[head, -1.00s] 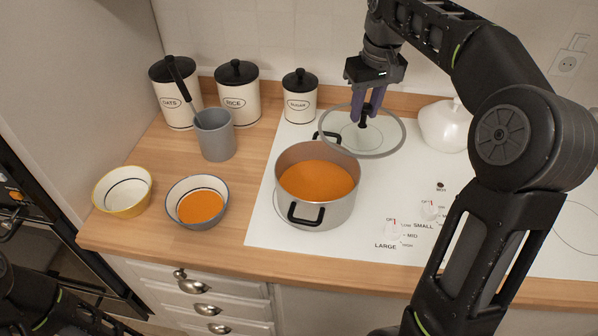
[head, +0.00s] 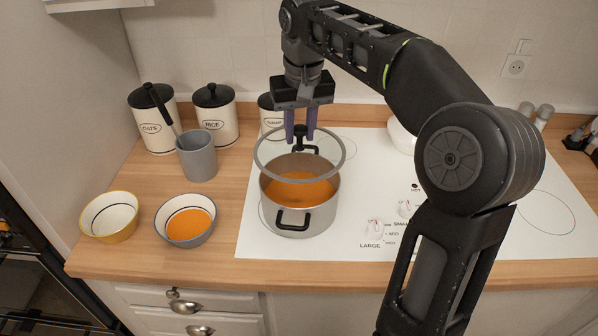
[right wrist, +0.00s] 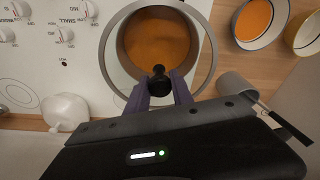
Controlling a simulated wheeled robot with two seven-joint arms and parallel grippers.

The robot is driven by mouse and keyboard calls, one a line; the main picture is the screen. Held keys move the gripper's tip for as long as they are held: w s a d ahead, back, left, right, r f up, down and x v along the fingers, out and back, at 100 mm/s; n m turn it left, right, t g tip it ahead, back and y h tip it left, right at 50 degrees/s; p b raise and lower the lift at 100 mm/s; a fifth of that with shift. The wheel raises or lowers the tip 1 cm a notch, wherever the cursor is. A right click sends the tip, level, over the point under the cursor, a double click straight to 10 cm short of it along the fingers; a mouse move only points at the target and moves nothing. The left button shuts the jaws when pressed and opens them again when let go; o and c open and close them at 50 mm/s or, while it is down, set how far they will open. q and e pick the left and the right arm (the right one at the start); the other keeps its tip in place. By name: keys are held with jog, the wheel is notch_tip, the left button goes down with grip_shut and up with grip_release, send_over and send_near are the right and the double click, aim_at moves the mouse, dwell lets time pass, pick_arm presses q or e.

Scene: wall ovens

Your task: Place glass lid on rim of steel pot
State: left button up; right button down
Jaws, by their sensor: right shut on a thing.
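The steel pot (head: 310,222) stands on the white cooktop and holds orange soup (head: 300,191). My right gripper (head: 300,135) is shut on the black knob of the glass lid (head: 342,160). The lid is a clear disc with a grey rim, held above the pot and shifted toward its far side. In the right wrist view the lid (right wrist: 209,68) overlaps the pot's opening, with the knob between the purple fingers (right wrist: 160,88). Whether the lid touches the pot's rim cannot be told. My left gripper is not in view.
A grey utensil cup (head: 198,160) and canisters (head: 215,118) stand left and behind. A bowl of orange soup (head: 186,222) and a yellow-rimmed bowl (head: 110,218) sit left on the wooden counter. A white pot (head: 402,136) stands behind my arm. The cooktop's front right is clear.

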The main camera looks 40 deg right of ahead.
aim_at(300, 147)
notch_tip(300, 147, down, 3)
jog(key=shift+f, duration=0.15)
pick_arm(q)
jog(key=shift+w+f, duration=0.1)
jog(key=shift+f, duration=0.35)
pick_arm(e)
jog(key=shift+f, duration=0.3)
jog(key=shift+f, duration=0.15)
notch_tip(300, 147, down, 3)
jog(key=shift+p, duration=0.3)
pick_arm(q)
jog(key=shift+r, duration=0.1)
pick_arm(e)
jog(key=shift+f, duration=0.25)
jog(key=shift+f, duration=0.2)
jog(key=c, duration=1.1)
grip_release()
jog(key=shift+r, duration=0.15)
